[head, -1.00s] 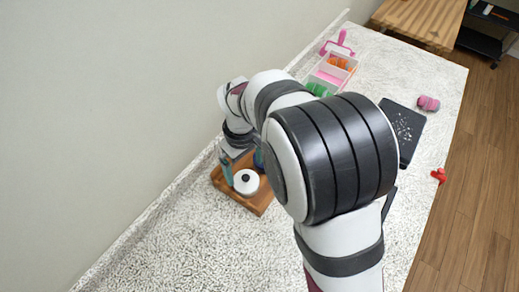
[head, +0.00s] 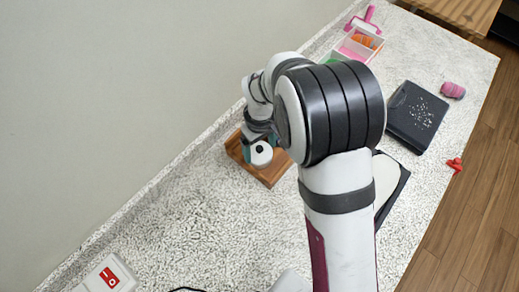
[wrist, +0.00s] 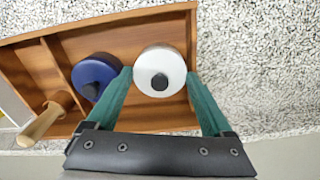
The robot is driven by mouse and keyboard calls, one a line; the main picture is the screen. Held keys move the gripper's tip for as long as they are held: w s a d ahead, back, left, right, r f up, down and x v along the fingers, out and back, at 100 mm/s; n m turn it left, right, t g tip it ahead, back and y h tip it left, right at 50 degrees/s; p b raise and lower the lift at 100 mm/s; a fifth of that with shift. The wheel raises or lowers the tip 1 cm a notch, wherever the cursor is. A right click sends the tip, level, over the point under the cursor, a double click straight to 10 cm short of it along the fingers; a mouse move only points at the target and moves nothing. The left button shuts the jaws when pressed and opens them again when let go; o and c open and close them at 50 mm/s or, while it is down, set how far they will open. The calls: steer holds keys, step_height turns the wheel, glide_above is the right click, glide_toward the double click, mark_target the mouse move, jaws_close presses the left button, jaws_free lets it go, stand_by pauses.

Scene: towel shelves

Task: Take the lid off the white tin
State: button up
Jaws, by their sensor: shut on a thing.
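The white tin (wrist: 174,58), seen from above, shows a round white lid with a black knob (wrist: 159,82) in the wrist view. It also shows in the head view (head: 262,159). My gripper (wrist: 158,73) is shut on the white lid, with one teal finger at each side of its rim. The tin's body is hidden under the lid, and I cannot tell whether the lid sits on it or is raised. The tin is within a wooden tray (wrist: 122,39).
A blue lidded tin (wrist: 89,70) stands close beside my left finger in the tray. A wooden handle (wrist: 42,123) lies in the left compartment. In the head view, a black board (head: 415,115), pink roll (head: 452,90) and red item (head: 455,165) lie right.

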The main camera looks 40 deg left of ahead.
mark_target(263, 150)
steer(key=r, duration=0.4)
steer(key=shift+w+d+r, duration=0.15)
steer(key=shift+d+r, duration=0.2)
steer(key=w+d+r+m, duration=0.3)
steer(key=d+r+m, duration=0.2)
steer(key=d, duration=0.6)
steer(key=w+d+r+m, duration=0.3)
steer(key=d+r+m, duration=0.2)
steer(key=d+r, duration=0.3)
steer(key=w+d+r+m, duration=0.3)
steer(key=d+r+m, duration=0.2)
steer(key=d, duration=0.9)
steer(key=shift+w+d+r, duration=0.3)
steer(key=shift+r, duration=0.5)
steer(key=shift+f, duration=0.15)
